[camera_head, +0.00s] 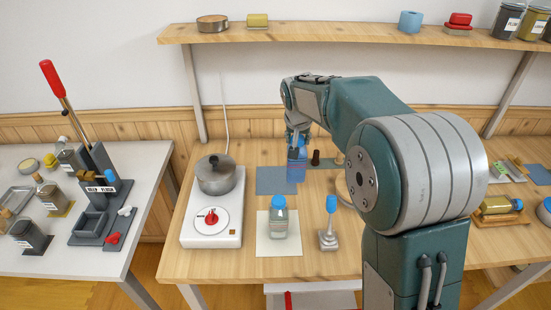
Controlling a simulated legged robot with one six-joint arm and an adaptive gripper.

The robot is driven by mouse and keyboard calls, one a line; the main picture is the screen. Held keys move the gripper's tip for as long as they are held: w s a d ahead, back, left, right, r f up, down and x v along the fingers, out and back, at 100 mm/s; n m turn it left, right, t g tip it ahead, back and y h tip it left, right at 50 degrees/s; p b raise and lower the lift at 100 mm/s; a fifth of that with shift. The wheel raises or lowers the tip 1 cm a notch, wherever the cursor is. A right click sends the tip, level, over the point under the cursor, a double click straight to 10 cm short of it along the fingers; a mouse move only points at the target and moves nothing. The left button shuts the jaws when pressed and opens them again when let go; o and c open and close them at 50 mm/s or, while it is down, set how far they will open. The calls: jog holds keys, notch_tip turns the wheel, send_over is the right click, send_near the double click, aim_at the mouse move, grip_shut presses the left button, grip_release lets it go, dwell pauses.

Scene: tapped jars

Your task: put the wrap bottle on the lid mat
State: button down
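A small blue-tinted bottle (297,172) with a blue cap, likely the wrap bottle, is at the back middle of the wooden table. It overlaps the right edge of a flat blue-grey mat (272,183); I cannot tell whether it stands or hangs there. My gripper (298,142) points down at its cap, with the fingers around or just in front of it. Whether they are closed on it is too small to tell. A cream mat (262,247) at the front bears a clear jar (280,222) with a blue lid. No mat is visibly labelled as the lid mat.
A hotplate (212,234) with a metal pot (219,177) stands left. A metal stand with a blue top (329,230) is right of the cream mat. A dark stopper (315,159) is near the bottle. My arm hides much of the table's right. A shelf (340,33) runs behind.

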jog(key=w+a+f, duration=0.5)
jog(key=w+f, duration=0.1)
jog(key=f, duration=0.4)
jog(key=shift+w+a+f, duration=0.25)
jog(key=shift+a, duration=0.05)
jog(key=shift+c, duration=0.9)
grip_release()
jog(key=shift+f, duration=0.1)
jog(key=v, duration=1.2)
